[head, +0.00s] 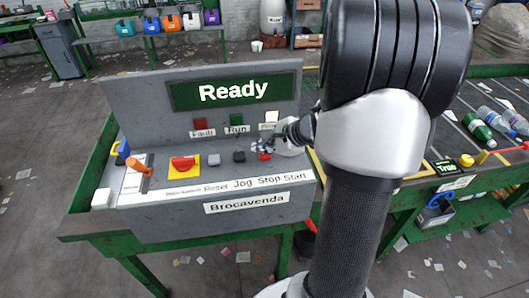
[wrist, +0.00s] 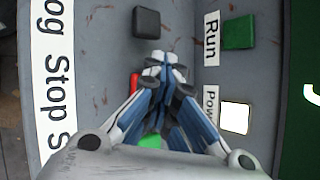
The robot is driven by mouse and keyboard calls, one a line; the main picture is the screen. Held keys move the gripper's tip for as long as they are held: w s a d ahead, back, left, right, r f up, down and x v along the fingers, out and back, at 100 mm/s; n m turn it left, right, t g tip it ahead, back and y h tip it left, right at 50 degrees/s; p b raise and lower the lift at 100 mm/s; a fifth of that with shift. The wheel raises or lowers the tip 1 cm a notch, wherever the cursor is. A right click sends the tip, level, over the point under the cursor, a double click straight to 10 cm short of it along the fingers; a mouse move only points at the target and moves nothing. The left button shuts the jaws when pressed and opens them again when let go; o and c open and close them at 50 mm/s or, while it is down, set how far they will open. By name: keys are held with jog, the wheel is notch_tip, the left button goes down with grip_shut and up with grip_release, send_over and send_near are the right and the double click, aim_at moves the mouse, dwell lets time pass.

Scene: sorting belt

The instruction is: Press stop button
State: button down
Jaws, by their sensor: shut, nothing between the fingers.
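The red stop button (head: 264,155) sits on the grey console above the "Stop" label, right of a black button (head: 239,156). In the wrist view the red button (wrist: 134,82) is partly hidden behind my fingers. My gripper (head: 260,147) is shut and empty, with its fingertips just above and behind the red button in the head view.
A green button (wrist: 150,141) is partly hidden under my fingers. A grey button (head: 213,160), a red rotary switch (head: 183,162) and an orange lever (head: 139,165) stand left. The screen (head: 233,91) reads "Ready". The white power lamp (wrist: 234,117) is bright. Bottles (head: 478,127) lie on the belt.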

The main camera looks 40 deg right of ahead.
aim_at(263, 155)
jog(key=shift+r+p, duration=0.7)
jog(key=shift+r, duration=0.2)
jog(key=shift+r, duration=0.1)
notch_tip(263, 155, up, 5)
jog(key=p, duration=0.3)
jog(key=shift+p, duration=0.4)
dwell(0.5)
